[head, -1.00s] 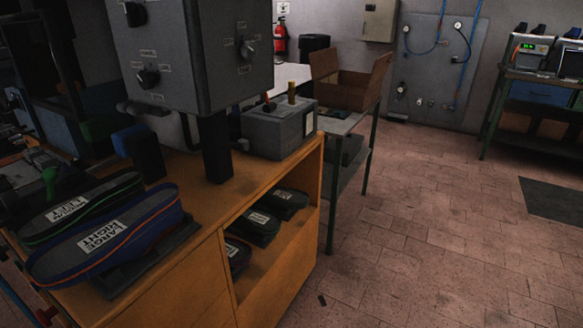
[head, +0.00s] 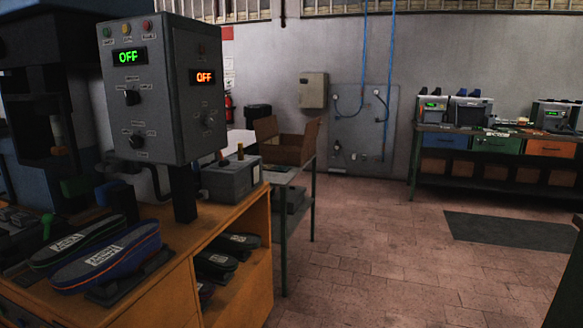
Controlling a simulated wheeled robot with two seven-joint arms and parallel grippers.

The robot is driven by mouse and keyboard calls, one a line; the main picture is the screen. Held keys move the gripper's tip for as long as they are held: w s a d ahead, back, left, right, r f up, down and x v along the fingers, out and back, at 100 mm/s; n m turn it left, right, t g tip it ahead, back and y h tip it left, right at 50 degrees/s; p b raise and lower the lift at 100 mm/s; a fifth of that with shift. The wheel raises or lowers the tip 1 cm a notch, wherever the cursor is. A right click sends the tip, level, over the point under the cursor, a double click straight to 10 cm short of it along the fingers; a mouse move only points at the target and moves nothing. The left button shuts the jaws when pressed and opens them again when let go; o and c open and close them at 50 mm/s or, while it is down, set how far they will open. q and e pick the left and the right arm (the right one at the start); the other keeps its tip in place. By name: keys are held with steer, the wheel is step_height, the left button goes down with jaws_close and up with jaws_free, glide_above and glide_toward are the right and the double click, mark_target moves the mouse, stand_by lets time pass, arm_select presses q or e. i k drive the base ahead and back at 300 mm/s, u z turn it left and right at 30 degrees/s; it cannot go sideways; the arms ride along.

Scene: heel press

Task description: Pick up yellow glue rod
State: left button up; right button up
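No object is clearly readable as the yellow glue rod. A small yellowish upright rod (head: 240,151) stands on top of a grey metal box (head: 232,180) at the far end of the wooden bench. It is too small to tell whether it is the glue rod. Neither of my grippers shows in the head view.
A wooden bench (head: 190,262) at left carries a grey control box (head: 160,90) on a post and two shoe insoles (head: 108,258). Beyond are an open cardboard box (head: 290,150) and a far workbench (head: 497,147) with coloured drawers. The floor (head: 380,240) between is open.

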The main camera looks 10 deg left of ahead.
mark_target(239, 147)
steer(key=u, duration=0.65)
steer(key=k, duration=0.15)
steer(key=z, duration=1.35)
steer(key=i, duration=3.95)
steer(key=u, duration=1.05)
steer(key=i, duration=1.2)
steer(key=u, duration=1.35)
